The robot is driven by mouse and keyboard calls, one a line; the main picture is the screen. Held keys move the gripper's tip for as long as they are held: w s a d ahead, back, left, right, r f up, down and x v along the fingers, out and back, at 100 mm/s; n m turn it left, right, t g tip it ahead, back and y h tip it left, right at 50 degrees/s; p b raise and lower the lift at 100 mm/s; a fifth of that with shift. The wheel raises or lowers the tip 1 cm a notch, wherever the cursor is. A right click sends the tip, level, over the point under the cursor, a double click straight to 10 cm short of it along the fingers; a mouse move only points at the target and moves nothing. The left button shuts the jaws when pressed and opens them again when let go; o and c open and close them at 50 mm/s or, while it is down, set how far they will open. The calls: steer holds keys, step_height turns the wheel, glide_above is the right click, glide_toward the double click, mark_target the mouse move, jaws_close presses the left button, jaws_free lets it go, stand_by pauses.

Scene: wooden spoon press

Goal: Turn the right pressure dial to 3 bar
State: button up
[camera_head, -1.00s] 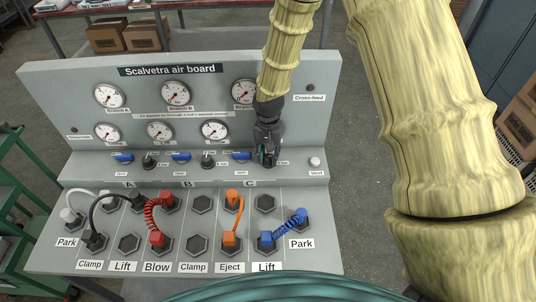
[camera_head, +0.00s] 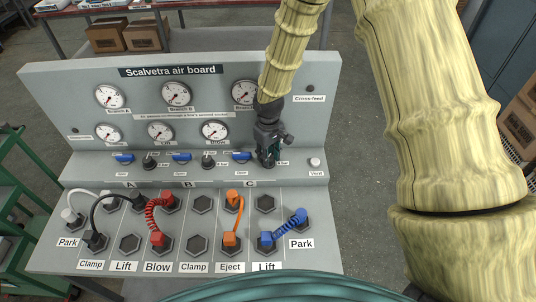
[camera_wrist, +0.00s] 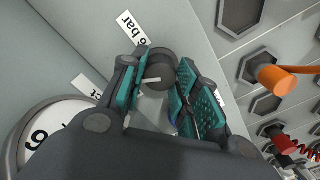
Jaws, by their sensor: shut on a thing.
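The right pressure dial (camera_wrist: 161,70) is a dark round knob with a white pointer line in the wrist view. My gripper (camera_wrist: 155,88) has its teal-padded fingers closed around the knob. A label reading "6 bar" (camera_wrist: 131,27) lies beyond the knob, and a second, partly covered label (camera_wrist: 86,87) is at the left. In the head view my gripper (camera_head: 268,158) points down at the right end of the dial row and hides the right dial. The exact dial setting cannot be read.
Two more black dials, left (camera_head: 149,162) and middle (camera_head: 208,162), stand on the same ledge between blue valve handles (camera_head: 181,156). Round gauges (camera_head: 177,94) are on the upright board. Coloured hoses (camera_head: 152,215) join sockets on the lower panel. A white vent button (camera_head: 314,162) stands to the right.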

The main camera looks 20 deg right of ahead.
mark_target(269, 156)
steer(key=n, duration=0.5)
steer(key=shift+n+p, duration=0.35)
steer(key=shift+n, duration=0.05)
stand_by(0.4)
steer(key=o, duration=1)
steer(key=shift+o, duration=0.2)
steer(key=shift+r, duration=0.1)
step_height(269, 156, up, 12)
